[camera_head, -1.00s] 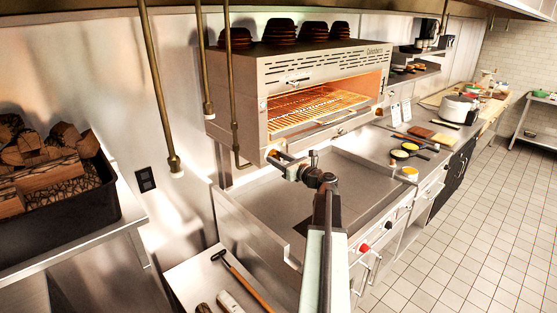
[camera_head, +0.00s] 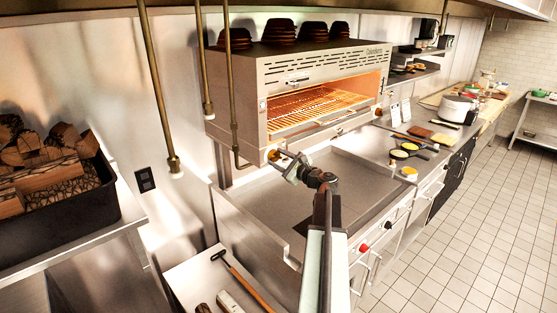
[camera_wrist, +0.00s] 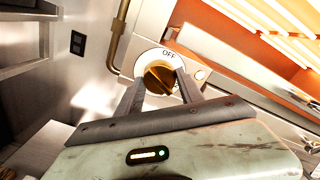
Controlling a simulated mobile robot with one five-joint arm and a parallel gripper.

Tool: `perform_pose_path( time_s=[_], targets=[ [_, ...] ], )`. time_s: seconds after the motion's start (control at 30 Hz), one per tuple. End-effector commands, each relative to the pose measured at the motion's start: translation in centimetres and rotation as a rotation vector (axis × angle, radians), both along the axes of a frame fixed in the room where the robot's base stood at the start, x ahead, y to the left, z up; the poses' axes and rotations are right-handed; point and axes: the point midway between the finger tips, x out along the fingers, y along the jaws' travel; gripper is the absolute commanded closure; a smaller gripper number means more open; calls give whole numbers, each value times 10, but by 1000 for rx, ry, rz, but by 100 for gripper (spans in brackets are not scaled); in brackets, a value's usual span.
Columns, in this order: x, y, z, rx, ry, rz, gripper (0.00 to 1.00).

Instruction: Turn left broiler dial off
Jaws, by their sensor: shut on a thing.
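The broiler (camera_head: 300,92) is a steel box with a glowing orange interior, mounted above the griddle. Its left dial (camera_wrist: 160,76) is brass-coloured on a white round plate marked OFF at the top. The dial's dark ridge looks tilted, and I cannot tell exactly which mark it points to. My gripper (camera_wrist: 158,88) has one finger on each side of the dial and is shut on it. In the head view my gripper (camera_head: 282,160) reaches the broiler's lower left front corner, and the dial (camera_head: 271,154) is partly hidden behind it.
The flat griddle (camera_head: 345,195) lies below my arm. Vertical brass pipes (camera_head: 234,100) run just left of the broiler. A firewood bin (camera_head: 60,210) stands at left. Pans (camera_head: 402,154) sit right of the griddle. The tiled floor (camera_head: 470,230) is clear.

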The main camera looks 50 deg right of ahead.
Motion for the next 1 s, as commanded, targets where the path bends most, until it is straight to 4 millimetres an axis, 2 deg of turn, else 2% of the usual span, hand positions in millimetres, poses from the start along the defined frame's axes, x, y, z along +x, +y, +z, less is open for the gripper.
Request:
perform_pose_path(
  time_s=[1.0],
  targets=[
    [0, -1, 2, -960, 68, 0, 96]
  ],
)
